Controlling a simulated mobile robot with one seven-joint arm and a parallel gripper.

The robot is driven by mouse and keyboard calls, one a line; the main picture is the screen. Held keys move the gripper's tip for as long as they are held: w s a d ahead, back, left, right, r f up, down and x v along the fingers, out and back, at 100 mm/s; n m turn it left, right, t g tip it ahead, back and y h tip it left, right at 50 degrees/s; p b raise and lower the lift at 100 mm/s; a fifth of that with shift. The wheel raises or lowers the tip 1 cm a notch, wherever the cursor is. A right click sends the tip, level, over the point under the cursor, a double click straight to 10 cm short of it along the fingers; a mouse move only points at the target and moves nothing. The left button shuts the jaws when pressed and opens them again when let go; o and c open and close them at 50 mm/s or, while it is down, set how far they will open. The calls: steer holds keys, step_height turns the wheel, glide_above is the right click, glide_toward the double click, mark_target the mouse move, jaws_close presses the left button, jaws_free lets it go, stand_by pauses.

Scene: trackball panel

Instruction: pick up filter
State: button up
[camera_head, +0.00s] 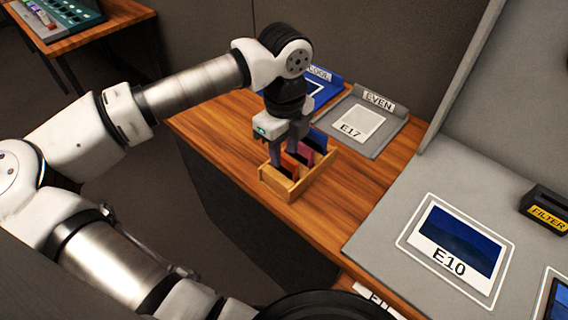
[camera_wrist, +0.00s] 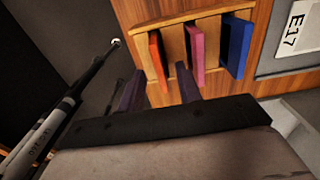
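A small wooden rack (camera_head: 298,188) on the wood desk holds three upright filters side by side. In the wrist view they are an orange filter (camera_wrist: 158,60), a magenta filter (camera_wrist: 197,52) and a blue filter (camera_wrist: 238,48). In the head view, the blue filter (camera_head: 318,140) is at the far end. My gripper (camera_head: 288,152) points down at the rack. In the wrist view its two dark fingers (camera_wrist: 158,88) are apart, with the lower edge of the orange filter between them in the picture. I cannot tell whether they touch it. The fingers partly hide the filters in the head view.
A black slot box labelled FILTER (camera_head: 547,214) stands on the grey panel at right, near a blue E10 card (camera_head: 455,247). A grey EVEN tray (camera_head: 385,135) with an E17 card and a blue tray (camera_head: 322,88) lie behind the rack. Desk right of the rack is clear.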

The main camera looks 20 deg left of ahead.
steer(key=shift+f, duration=0.9)
steer(key=shift+c, duration=0.2)
jaws_close()
